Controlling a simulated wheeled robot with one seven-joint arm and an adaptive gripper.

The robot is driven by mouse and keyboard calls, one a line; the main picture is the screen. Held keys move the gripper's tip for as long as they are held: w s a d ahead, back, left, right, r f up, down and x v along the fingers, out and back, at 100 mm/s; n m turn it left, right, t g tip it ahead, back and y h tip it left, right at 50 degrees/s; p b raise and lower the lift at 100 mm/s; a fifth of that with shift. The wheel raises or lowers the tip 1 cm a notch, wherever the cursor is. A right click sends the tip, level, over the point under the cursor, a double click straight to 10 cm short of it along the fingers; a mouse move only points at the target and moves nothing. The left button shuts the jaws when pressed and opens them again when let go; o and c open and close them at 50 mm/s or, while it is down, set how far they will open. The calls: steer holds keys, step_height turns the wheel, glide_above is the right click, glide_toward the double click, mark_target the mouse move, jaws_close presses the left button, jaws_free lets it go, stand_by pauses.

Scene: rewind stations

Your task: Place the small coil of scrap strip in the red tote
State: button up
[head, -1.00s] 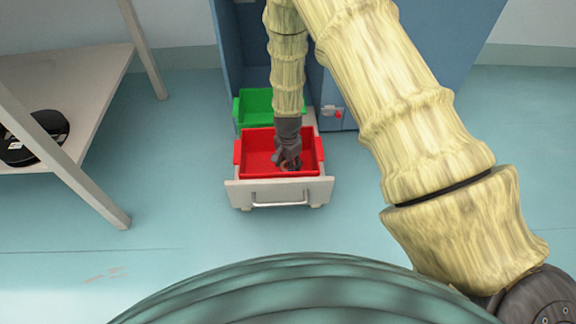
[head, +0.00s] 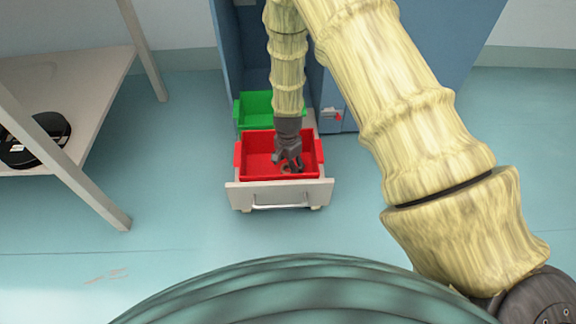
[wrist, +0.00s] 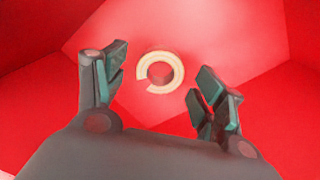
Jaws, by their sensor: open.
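The small coil of scrap strip (wrist: 154,88) shows in the wrist view as a pale ring with a gap at its lower left. It lies on the floor of the red tote (wrist: 100,140), which also shows in the head view (head: 237,155) in a pulled-out drawer. My gripper (wrist: 157,85) is open, its two fingers wide apart on either side of the coil's place in the picture, not holding it. In the head view my gripper (head: 289,168) reaches down inside the red tote, and the coil is too small to make out there.
A green tote (head: 258,107) sits behind the red one in the same drawer. The drawer front has a handle (head: 280,205). A blue cabinet (head: 425,60) stands behind. A grey shelf table (head: 95,85) holding black discs (head: 30,150) stands at left. The floor in front is clear.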

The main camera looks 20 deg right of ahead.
mark_target(288, 168)
step_height(288, 168, up, 11)
steer(key=p, duration=0.5)
steer(key=shift+p, duration=0.4)
stand_by(0.6)
